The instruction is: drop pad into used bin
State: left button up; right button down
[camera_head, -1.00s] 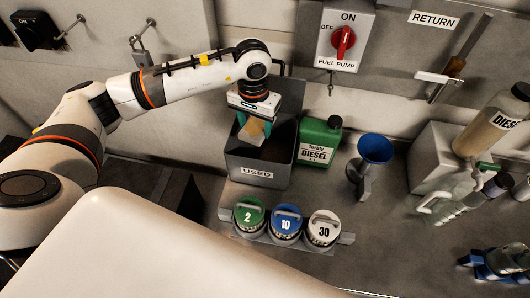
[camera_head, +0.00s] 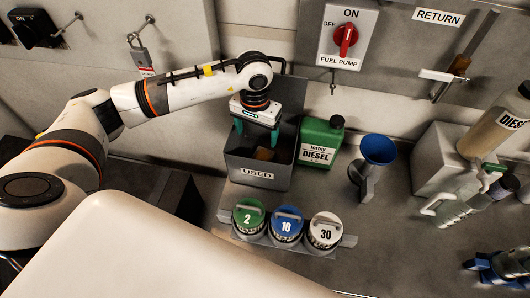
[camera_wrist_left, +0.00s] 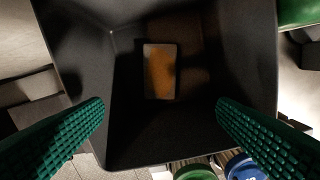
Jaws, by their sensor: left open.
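The used bin (camera_head: 257,176) is a dark grey open box with a "USED" label on its front. The pad (camera_wrist_left: 160,71), white-edged with an orange-brown stain, lies inside the bin in the left wrist view. It also shows in the head view (camera_head: 264,154), low in the bin. My left gripper (camera_head: 256,138) is above the bin with its green fingers apart and nothing between them. In the left wrist view its two ridged fingers (camera_wrist_left: 160,125) frame the bin's opening. My right gripper is not in view.
A green diesel can (camera_head: 320,143) stands right beside the bin. Lidded pots marked 2 (camera_head: 249,216), 10 (camera_head: 287,224) and 30 (camera_head: 325,231) stand in front. A blue funnel (camera_head: 378,149) is further right. The wall is close behind.

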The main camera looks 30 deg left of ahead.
pick_arm(q)
notch_tip(320, 180, up, 12)
jog(key=b, duration=0.2)
dwell(0.5)
